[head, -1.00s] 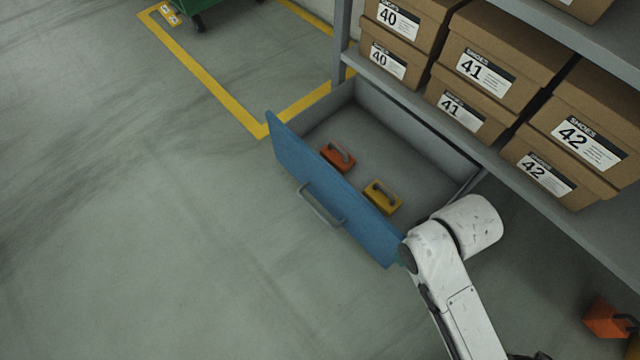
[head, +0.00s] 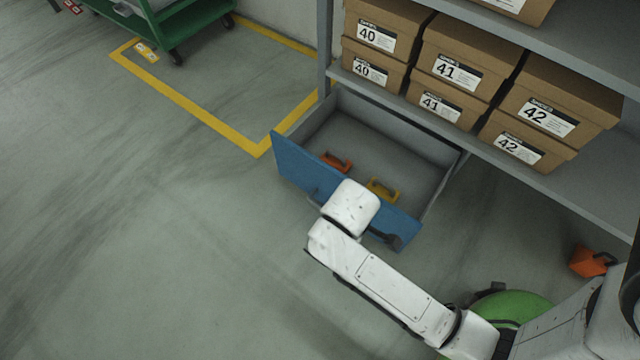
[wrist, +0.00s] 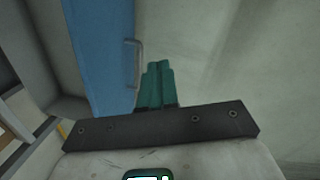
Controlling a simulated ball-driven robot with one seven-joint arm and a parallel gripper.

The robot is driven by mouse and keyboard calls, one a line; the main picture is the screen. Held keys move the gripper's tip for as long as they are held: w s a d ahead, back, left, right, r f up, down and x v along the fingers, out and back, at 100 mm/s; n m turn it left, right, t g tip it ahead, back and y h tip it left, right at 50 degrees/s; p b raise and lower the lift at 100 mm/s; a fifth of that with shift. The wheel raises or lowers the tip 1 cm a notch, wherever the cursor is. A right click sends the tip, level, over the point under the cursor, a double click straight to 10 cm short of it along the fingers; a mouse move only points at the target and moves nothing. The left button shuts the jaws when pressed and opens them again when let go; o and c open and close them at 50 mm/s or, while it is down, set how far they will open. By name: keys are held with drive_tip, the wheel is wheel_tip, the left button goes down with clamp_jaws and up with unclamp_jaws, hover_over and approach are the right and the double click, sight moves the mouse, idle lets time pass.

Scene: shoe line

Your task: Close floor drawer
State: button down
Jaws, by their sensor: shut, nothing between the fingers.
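The floor drawer stands open under the shelf, with its blue front (head: 294,166) pulled out over the floor and its grey inside showing. An orange handled block (head: 337,162) and a yellow handled block (head: 383,190) lie in it. My arm crosses in front of the drawer in the head view and hides part of the front and its handle. In the wrist view the blue front (wrist: 98,50) and its grey handle (wrist: 134,62) show beside my gripper (wrist: 158,68). The green fingers are together and empty, close to the handle; I cannot tell whether they touch it.
Shoe boxes (head: 447,70) marked 40, 41 and 42 stand on the grey shelf (head: 430,121) above the drawer. Another orange handled block (head: 590,261) lies on the floor at right. A green cart (head: 190,25) stands at top left by a yellow floor marking (head: 200,106). Floor left of the drawer is clear.

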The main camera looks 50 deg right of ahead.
drive_tip(key=w+a+n+h+p, duration=0.1)
drive_tip(key=w+n+h+p, duration=0.2)
drive_tip(key=w+n, duration=0.25)
drive_tip(key=n+h+b, duration=0.4)
drive_tip(key=n+h, duration=0.1)
drive_tip(key=n, duration=0.4)
approach(342, 180)
drive_tip(key=shift+t, duration=0.3)
drive_tip(key=shift+s+x, duration=0.15)
drive_tip(key=shift+x, duration=1.4)
drive_tip(key=shift+s+x, duration=0.1)
drive_tip(key=shift+x, duration=1.4)
drive_tip(key=shift+d, duration=0.1)
